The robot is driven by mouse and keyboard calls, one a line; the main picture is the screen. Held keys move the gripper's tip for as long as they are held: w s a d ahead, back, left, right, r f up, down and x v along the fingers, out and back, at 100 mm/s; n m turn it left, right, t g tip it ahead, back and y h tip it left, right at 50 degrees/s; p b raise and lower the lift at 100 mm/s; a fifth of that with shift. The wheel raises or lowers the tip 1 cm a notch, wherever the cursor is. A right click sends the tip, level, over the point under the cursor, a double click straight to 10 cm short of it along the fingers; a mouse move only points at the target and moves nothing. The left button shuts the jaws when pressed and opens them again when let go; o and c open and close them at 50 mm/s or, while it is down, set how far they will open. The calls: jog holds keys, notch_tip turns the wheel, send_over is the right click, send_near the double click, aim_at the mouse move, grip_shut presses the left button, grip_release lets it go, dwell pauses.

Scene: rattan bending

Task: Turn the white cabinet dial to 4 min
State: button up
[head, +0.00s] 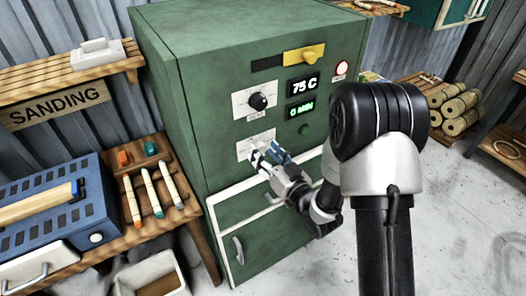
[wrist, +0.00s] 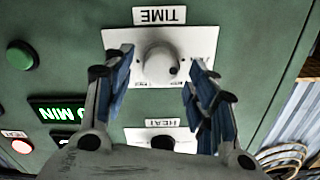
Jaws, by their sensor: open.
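The green cabinet (head: 215,125) has a white dial (wrist: 160,64) on a pale plate marked TIME, seen upside down in the wrist view. The dial's small dark mark lies near its lower right edge there. My gripper (wrist: 157,75) is open, with one blue-padded finger on each side of the dial and visible gaps between. In the head view my gripper (head: 266,156) is at the lower plate (head: 243,149) and hides the dial. The green time display (head: 300,110) reads 0 MIN.
Above is the black HEAT dial (head: 258,101) with a 75 C display (head: 303,85). A yellow handle (head: 305,54), a red-ringed button (head: 341,68) and a green button (head: 305,130) are nearby. A workbench with sticks (head: 151,193) stands at left.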

jog(key=shift+x, duration=0.8)
jog(key=shift+c, duration=0.3)
jog(key=c, duration=1)
jog(key=m+b, duration=0.2)
jog(key=m, duration=0.3)
jog(key=shift+d+f, duration=0.1)
jog(key=m, duration=0.6)
jog(key=shift+m+b, duration=0.4)
